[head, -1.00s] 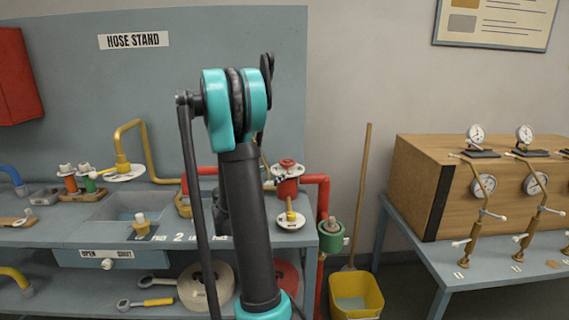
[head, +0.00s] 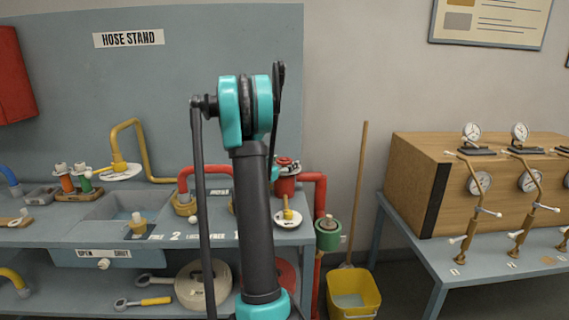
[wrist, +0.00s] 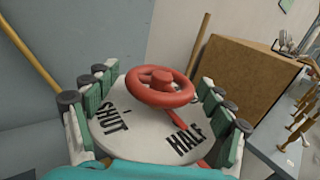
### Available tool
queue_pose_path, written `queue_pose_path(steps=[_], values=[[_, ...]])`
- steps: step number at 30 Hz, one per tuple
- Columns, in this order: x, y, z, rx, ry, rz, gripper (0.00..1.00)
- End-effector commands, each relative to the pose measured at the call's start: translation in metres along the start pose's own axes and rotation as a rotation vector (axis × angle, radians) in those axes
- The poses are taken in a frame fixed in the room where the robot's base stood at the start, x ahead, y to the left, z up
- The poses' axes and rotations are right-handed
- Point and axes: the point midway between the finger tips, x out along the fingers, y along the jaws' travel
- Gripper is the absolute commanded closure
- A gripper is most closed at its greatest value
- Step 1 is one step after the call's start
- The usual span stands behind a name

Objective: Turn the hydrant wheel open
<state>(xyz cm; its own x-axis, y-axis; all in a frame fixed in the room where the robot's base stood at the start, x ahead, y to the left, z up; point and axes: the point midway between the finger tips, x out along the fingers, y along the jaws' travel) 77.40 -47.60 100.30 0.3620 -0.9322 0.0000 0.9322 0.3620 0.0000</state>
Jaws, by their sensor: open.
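The red hydrant wheel (wrist: 160,88) shows large in the wrist view, above a round white disc (wrist: 125,135) marked SHUT and HALF. A red strip shows on the disc beside the word HALF. My gripper (wrist: 152,106) is open, with one green-and-grey finger to the left of the wheel and the other to the right. Neither finger clearly touches the wheel. In the head view the red hydrant (head: 286,186) stands at the right end of the bench, just right of my arm, which hides part of it.
A red pipe (head: 320,195) runs down beside the hydrant. A white disc with a yellow handle (head: 288,219) is in front of it. A broom handle (head: 357,190) and a yellow bucket (head: 354,292) stand right of the bench. A wooden box (head: 415,190) sits on the right table.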

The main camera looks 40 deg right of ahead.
Motion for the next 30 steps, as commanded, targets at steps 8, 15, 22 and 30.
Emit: queue_pose_path(steps=[8, 15, 22, 30], values=[[-0.0003, 0.0002, 0.0000, 0.000, 0.000, 0.000, 0.42], [-0.0004, 0.0001, 0.0000, 0.000, 0.000, 0.000, 0.69], [-0.0004, -0.0004, 0.0001, 0.000, 0.000, 0.024, 0.69], [-0.0003, -0.0018, 0.0001, 0.000, 0.000, 0.160, 0.69]])
